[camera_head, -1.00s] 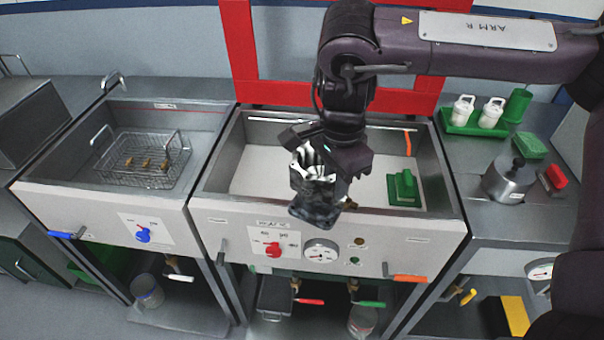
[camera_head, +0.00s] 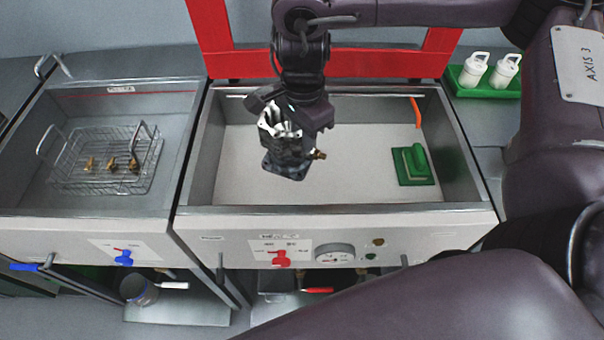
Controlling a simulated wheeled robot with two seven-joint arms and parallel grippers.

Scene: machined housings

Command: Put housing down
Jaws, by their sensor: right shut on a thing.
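The housing (camera_head: 287,158) is a dark grey machined part with a flat square flange at its lower end and a brass fitting (camera_head: 319,154) on its right side. My right gripper (camera_head: 290,112) comes down from above and is shut on the housing, covering its upper part. A bright metallic patch shows between the fingers. The housing appears over the middle basin (camera_head: 350,160), left of its centre. I cannot tell whether it touches the pale basin floor. My left gripper is not in view.
A green hand pad (camera_head: 413,165) lies in the basin's right part, below an orange strip (camera_head: 415,112). The left basin holds a wire basket (camera_head: 108,165) with several brass fittings. White bottles (camera_head: 474,70) stand in a green tray at right. A red frame (camera_head: 330,64) stands behind.

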